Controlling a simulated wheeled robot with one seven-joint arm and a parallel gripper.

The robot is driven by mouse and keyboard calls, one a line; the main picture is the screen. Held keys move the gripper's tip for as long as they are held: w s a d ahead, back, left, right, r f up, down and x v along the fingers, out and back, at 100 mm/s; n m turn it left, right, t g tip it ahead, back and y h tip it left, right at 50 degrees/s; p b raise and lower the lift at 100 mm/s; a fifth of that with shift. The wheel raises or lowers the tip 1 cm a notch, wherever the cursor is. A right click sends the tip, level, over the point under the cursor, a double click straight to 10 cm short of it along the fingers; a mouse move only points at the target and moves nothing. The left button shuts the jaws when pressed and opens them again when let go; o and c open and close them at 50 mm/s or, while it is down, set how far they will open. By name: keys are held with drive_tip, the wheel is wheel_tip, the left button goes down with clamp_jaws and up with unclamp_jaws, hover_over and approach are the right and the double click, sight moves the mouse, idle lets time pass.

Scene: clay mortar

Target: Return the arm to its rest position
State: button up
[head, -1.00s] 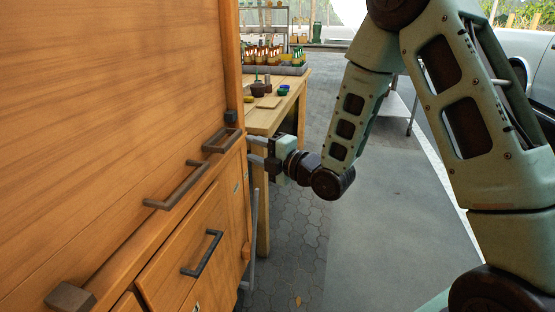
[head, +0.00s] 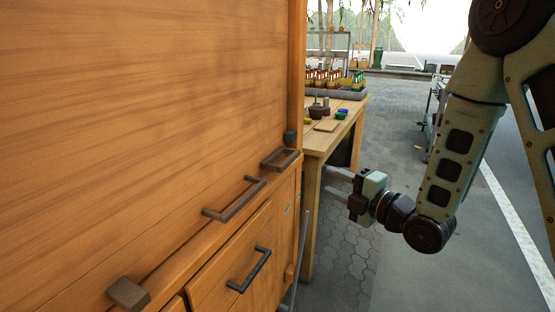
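My gripper (head: 339,182) is at the end of my green arm, right of the wooden cabinet (head: 150,120). Its two grey fingers point left toward the cabinet's far edge and are spaced apart, with nothing seen between them. The fingers look clear of the cabinet and its handles. My arm is bent, with the upper links at the right edge of the picture and the wrist low in the middle right.
The cabinet has dark handles (head: 249,270) on its front. Behind it stands a wooden table (head: 318,142) with a dark mortar (head: 317,111), a board and a tray of bottles. Paved floor (head: 395,130) lies open to the right and beyond.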

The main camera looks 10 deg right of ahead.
drive_tip(key=s+a+f+m+g+h, duration=0.4)
drive_tip(key=s+a+m+g, duration=0.25)
drive_tip(key=a, duration=0.35)
drive_tip(key=s+a+r+m+g+h, duration=0.15)
drive_tip(key=s+m+g, duration=0.35)
drive_tip(key=s, duration=0.7)
drive_tip(key=s+r+m+g+h, duration=0.15)
drive_tip(key=s+m+g, duration=0.3)
drive_tip(key=s, duration=0.65)
wheel_tip(320, 180, up, 16)
drive_tip(key=p, duration=1.8)
drive_tip(key=shift+a+r+h, duration=0.2)
drive_tip(key=shift+r+h, duration=0.05)
drive_tip(key=shift+h, duration=0.15)
